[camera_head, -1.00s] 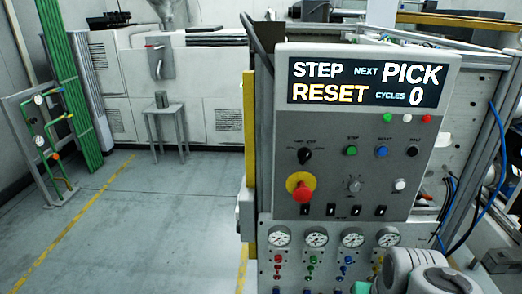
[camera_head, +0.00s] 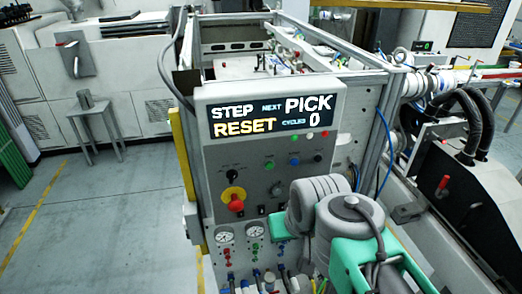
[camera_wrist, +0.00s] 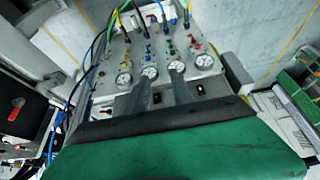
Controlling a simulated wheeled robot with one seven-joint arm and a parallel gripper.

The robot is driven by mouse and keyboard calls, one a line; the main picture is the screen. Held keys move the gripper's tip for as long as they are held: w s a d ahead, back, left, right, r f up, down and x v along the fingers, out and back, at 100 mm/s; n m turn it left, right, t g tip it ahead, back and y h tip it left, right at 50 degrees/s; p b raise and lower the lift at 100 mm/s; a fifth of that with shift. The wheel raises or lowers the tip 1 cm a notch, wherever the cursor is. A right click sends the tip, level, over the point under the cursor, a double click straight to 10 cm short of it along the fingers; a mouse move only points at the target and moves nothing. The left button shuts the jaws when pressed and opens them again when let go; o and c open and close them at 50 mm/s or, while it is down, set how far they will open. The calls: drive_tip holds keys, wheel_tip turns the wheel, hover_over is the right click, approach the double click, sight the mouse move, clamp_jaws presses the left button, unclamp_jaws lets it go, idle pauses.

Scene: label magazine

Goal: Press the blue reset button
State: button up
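The blue reset button (camera_head: 295,162) sits on the sloped grey control panel (camera_head: 222,150), in the row between a green button (camera_head: 269,164) and a black knob (camera_head: 317,157). The display above reads STEP, RESET, NEXT PICK and CYCLES 0. In the head view my arm is in front of the panel's lower right, and the button is unobstructed. In the wrist view my gripper (camera_wrist: 159,76) shows two grey fingers apart with nothing between them, over the gauge and switch area. The blue button cannot be made out there.
A red emergency stop (camera_head: 236,203) on yellow sits at the panel's lower left. Pressure gauges (camera_head: 226,233) and small coloured valves with hoses are below. A metal frame (camera_head: 375,95) rises behind, with black hoses and machinery at right.

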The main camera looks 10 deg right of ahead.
clamp_jaws()
idle(1.5)
